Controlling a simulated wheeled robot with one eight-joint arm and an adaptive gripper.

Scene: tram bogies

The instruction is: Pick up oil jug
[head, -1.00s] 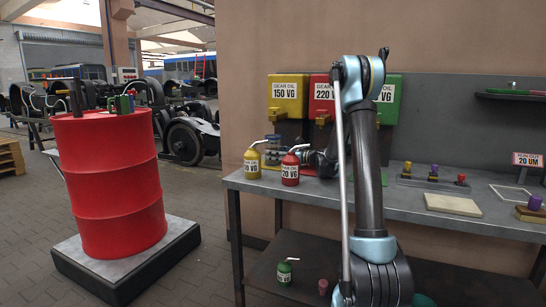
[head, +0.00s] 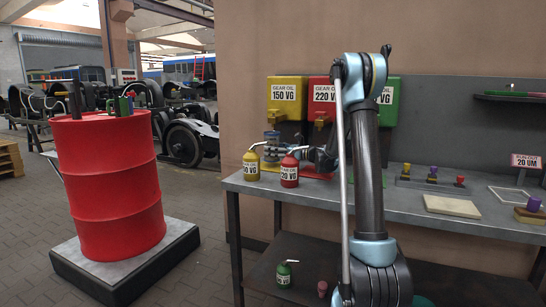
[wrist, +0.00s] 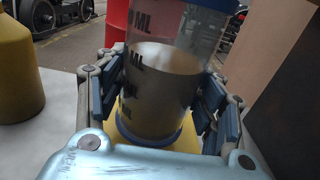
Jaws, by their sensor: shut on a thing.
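My gripper (wrist: 165,100) is shut on a clear cylindrical jar (wrist: 166,70) with dark ML marks and blue ends, with pads on both its sides. The jar also shows in the head view (head: 271,144), upright, behind the yellow oil jug. The yellow oil jug (head: 251,165) with a bent spout stands on the workbench; its side shows at left in the wrist view (wrist: 18,75). A red oil jug (head: 289,172) labelled 20 VG stands to its right. A small green jug (head: 284,273) is on the lower shelf. My arm hides part of the bench.
The grey workbench (head: 400,200) carries a pale board (head: 452,206) and small coloured-topped parts (head: 433,175). Yellow (head: 287,97), red and green gear oil dispensers hang behind. A red drum (head: 110,190) stands on a platform to the left, with floor between.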

